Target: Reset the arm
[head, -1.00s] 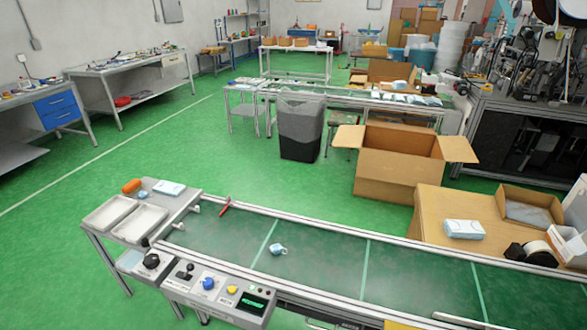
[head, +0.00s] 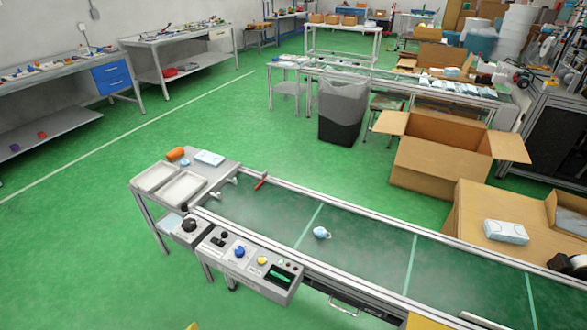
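Neither of my grippers is in view. Small yellow pieces show at the bottom edge of the head view; I cannot tell what they belong to. A light blue mask (head: 321,233) lies on the green conveyor belt (head: 365,255), right of the control panel (head: 248,265). Nothing is touching it.
A side table with two white trays (head: 181,187), an orange roll (head: 175,154) and a blue-white pack (head: 209,157) stands at the belt's left end. A red handle (head: 262,180) sits on the far rail. An open cardboard box (head: 440,160) and a dark bin (head: 342,108) stand behind.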

